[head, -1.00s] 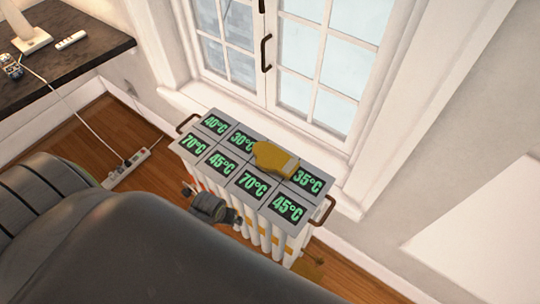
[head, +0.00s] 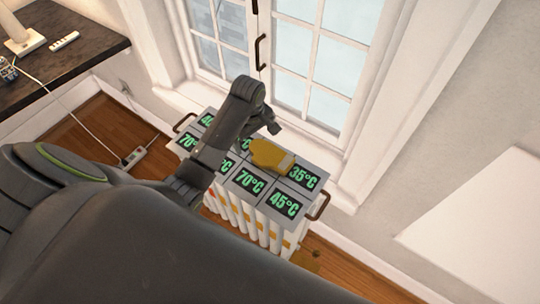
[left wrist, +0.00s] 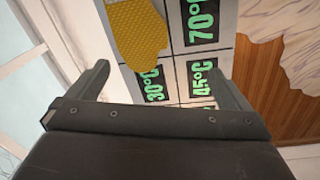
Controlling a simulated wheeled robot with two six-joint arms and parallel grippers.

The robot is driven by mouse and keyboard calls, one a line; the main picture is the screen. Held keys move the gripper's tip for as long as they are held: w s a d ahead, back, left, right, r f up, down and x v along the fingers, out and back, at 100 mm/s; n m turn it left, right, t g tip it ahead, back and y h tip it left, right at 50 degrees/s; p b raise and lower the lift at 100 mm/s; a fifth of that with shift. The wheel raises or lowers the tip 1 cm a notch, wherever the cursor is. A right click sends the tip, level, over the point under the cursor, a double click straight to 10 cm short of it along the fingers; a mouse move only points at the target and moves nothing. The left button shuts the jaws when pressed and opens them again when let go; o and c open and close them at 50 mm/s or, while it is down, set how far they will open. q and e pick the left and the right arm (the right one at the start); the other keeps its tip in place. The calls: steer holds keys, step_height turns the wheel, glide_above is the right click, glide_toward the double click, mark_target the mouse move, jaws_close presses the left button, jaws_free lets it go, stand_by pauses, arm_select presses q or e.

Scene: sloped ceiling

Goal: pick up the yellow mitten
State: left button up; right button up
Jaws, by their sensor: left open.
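The yellow mitten (head: 268,157) lies on the panelled top of a white radiator, with its pale cuff toward the right. It covers part of one temperature panel. It also shows in the left wrist view (left wrist: 137,30), at the top, beyond my fingertips. My left gripper (head: 275,127) is just behind and left of the mitten in the head view, above the radiator top. In the left wrist view (left wrist: 163,78) its fingers are wide apart with nothing between them, and the mitten is not touched. My right gripper is not in view.
The radiator top (head: 223,188) has grey panels with green temperature readings and brown end handles (head: 320,208). The window (head: 290,60) stands right behind it. A dark desk (head: 80,50) is at the far left. A power strip (head: 135,157) lies on the wooden floor.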

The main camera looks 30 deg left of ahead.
arm_select(q)
steer(key=w+r+n, duration=0.3)
steer(key=w+r, duration=0.1)
glide_above(265, 153)
steer(key=shift+g, duration=0.3)
steer(key=f, duration=1.1)
steer(key=shift+w+a+f, duration=0.2)
steer(key=shift+f, duration=0.05)
steer(key=shift+s+d+f, duration=0.1)
steer(key=shift+d+f, duration=0.05)
steer(key=shift+f, duration=1.2)
steer(key=shift+s+d+f, duration=0.1)
steer(key=shift+f, duration=1.25)
steer(key=c, duration=0.8)
steer(key=shift+r, duration=0.1)
